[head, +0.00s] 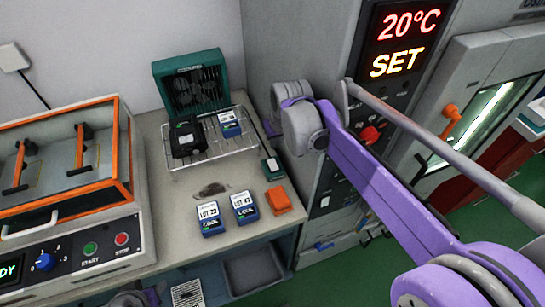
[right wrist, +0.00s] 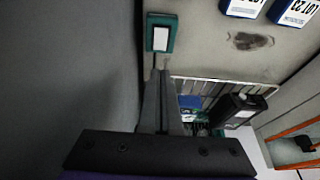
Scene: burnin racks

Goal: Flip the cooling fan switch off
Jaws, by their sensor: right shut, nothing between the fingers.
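The cooling fan (head: 190,82) is a teal box with a dark grille at the back of the bench. Its switch looks to be the small teal box (head: 271,167) with a pale face near the bench's right edge. This switch box also shows in the right wrist view (right wrist: 160,38). Which way the switch is set is too small to tell. My right gripper (right wrist: 160,75) is shut and empty, its fingers pointing at the switch box with a short gap in the picture. In the head view my right wrist is beside the bench's right edge, and its fingertips are hard to make out. My left gripper is out of view.
A wire rack (head: 210,145) holds a black device (head: 186,137) and a blue-labelled module (head: 229,123). Two LOT modules (head: 244,207) and an orange block (head: 278,200) lie in front. An orange-framed machine (head: 65,165) stands left. A grey cabinet (head: 300,45) rises right.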

